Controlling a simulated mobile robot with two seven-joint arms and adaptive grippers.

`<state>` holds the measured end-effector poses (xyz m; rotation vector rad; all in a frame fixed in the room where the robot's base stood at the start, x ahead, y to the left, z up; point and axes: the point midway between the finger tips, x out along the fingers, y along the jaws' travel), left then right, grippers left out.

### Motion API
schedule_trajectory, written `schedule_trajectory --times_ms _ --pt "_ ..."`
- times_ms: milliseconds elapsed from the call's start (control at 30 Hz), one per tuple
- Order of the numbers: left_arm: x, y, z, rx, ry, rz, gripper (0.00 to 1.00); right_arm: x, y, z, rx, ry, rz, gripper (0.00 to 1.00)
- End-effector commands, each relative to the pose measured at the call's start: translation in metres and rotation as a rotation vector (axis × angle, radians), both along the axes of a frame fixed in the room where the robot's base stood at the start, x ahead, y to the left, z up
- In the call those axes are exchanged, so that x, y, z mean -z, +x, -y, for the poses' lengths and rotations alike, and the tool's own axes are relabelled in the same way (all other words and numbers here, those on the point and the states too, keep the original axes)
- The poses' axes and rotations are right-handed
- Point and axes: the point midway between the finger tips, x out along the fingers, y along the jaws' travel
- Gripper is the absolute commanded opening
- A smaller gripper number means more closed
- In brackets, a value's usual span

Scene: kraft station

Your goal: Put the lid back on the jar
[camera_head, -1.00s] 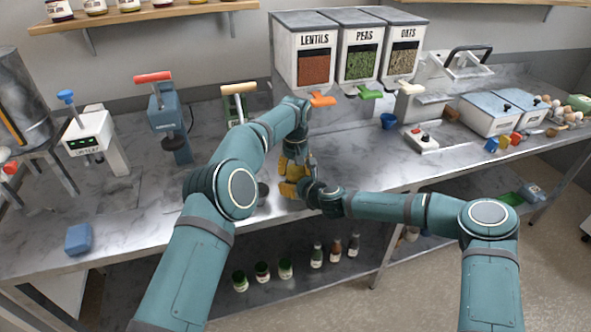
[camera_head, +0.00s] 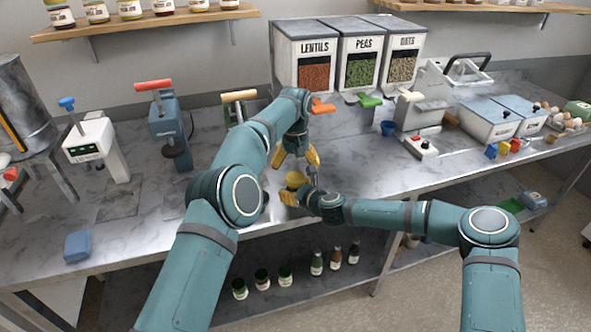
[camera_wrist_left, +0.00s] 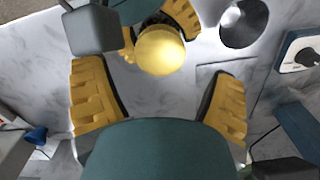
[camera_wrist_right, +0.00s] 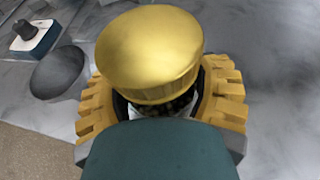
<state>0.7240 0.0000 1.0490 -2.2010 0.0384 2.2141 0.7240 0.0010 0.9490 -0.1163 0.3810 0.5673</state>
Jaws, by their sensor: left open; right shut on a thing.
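The jar (camera_wrist_right: 178,112) is in my right gripper (camera_head: 290,193), whose yellow fingers are closed around its body. In the right wrist view, dark contents show through the jar just below the lid. The gold lid (camera_wrist_right: 150,50) sits on the jar's mouth and looks about level; any small gap under it is hard to judge. The lid also shows in the left wrist view (camera_wrist_left: 160,50). My left gripper (camera_head: 297,160) is open and empty just above the lid, its fingers spread and apart from it. Most of the jar is hidden by the right fingers.
A dark round metal piece (camera_wrist_right: 57,72) and a blue-and-white device with a black knob (camera_wrist_right: 32,36) are near the jar. Bins of lentils, peas and oats (camera_head: 348,58) stand behind. A blue cup (camera_head: 388,128) is to the right. The counter between is clear.

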Motion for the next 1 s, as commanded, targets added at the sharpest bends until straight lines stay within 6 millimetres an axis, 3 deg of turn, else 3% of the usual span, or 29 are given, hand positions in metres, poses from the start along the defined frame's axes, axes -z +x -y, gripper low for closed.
schedule_trajectory --times_ms 367,1000 --pt "-0.002 0.000 0.000 -0.062 0.000 0.001 0.89 -0.001 0.000 0.000 0.000 0.001 0.001 0.00" --pt "-0.032 0.000 0.001 -1.019 0.006 -0.004 0.89 -0.001 0.000 0.000 0.000 0.001 0.001 0.00"
